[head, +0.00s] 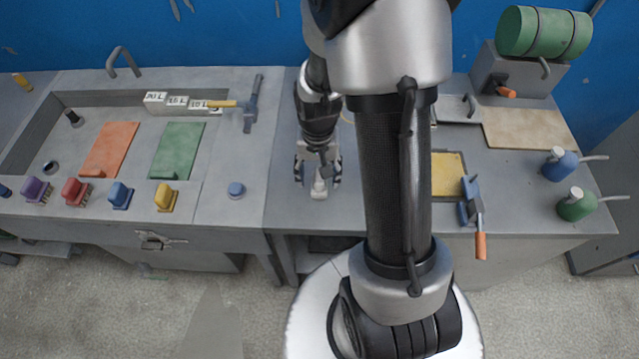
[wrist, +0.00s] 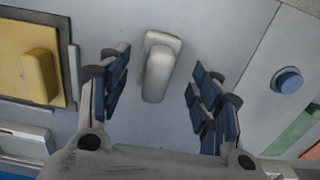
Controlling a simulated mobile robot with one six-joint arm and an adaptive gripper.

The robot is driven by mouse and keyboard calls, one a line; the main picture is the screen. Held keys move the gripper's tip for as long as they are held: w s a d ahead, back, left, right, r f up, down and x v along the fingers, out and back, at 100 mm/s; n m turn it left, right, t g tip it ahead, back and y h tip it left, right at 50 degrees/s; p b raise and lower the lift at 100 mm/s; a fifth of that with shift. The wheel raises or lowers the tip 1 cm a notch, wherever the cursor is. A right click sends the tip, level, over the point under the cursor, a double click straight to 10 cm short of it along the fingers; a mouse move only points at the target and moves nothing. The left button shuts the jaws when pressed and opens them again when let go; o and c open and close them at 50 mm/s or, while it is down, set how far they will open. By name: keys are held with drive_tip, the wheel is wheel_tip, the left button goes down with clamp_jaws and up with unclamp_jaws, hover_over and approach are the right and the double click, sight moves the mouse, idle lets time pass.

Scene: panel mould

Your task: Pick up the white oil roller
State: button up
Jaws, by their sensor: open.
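The white oil roller, a pale rounded block on a wider base, lies on the grey bench top. It shows in the wrist view (wrist: 159,72) and, small and partly covered by my gripper, in the head view (head: 319,190). My gripper (head: 318,174) is over it with its fingers pointing down. In the wrist view the blue-padded fingers of my gripper (wrist: 160,88) are wide apart. The roller appears between them, with clear gaps on both sides. I cannot tell how high the fingertips are above the bench.
A yellow panel with a yellow block (wrist: 40,78) lies left of my gripper in the wrist view. A blue round knob (head: 236,189) is left in the head view. A row of coloured rollers, including a yellow one (head: 165,197), stands farther left. A hammer (head: 247,104) lies behind.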

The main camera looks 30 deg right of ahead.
wheel_tip(320, 180, down, 4)
drive_tip(key=shift+d+f+b, duration=0.15)
drive_tip(key=shift+f+b, duration=0.05)
drive_tip(key=shift+b, duration=0.7)
drive_tip(key=shift+s+r, duration=0.1)
drive_tip(key=c, duration=1.2)
